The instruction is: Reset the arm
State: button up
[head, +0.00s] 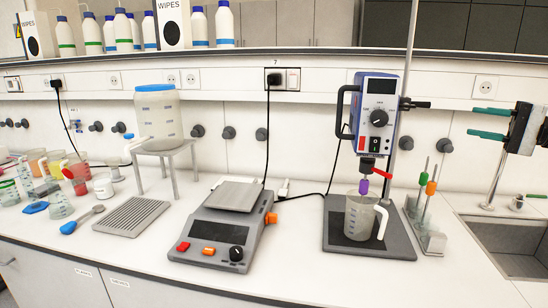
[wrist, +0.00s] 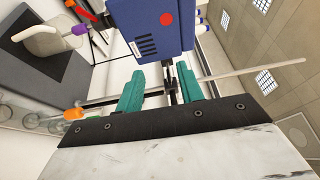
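My gripper (head: 482,122) is at the right edge of the head view, raised above the bench near the sink. Its two teal fingers point left toward the overhead stirrer (head: 378,115), with a gap between fingers and stirrer. In the wrist view my gripper (wrist: 157,78) shows its teal fingers spread apart, with nothing held between them. The blue stirrer housing (wrist: 150,30) and its dark clamp lie beyond the fingers. Most of my arm is out of view.
The stirrer hangs on a metal rod (head: 411,40) above a clear beaker (head: 360,217). A small rack (head: 432,243) with green and orange tools stands beside it. The sink (head: 510,240) is at the right. A scale (head: 222,230) and sample cups stand left.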

jog(key=s+a+f+m+g+h, duration=0.1)
jog(key=s+a+f+g+h, duration=0.55)
jog(key=s+a+f, duration=0.55)
jog(key=s+a+f+n+g+h, duration=0.1)
jog(key=s+a+f+n+h, duration=0.2)
jog(key=s, duration=0.7)
jog(key=s+a+f+n+g+h, duration=0.1)
jog(key=s+a+f+n+h, duration=0.1)
jog(key=s+a+n+h, duration=0.3)
jog(key=s+a, duration=0.3)
jog(key=s, duration=0.1)
jog(key=shift+s+a+f+g, duration=0.3)
jog(key=shift+s+f+g, duration=0.05)
jog(key=shift+s+f, duration=0.05)
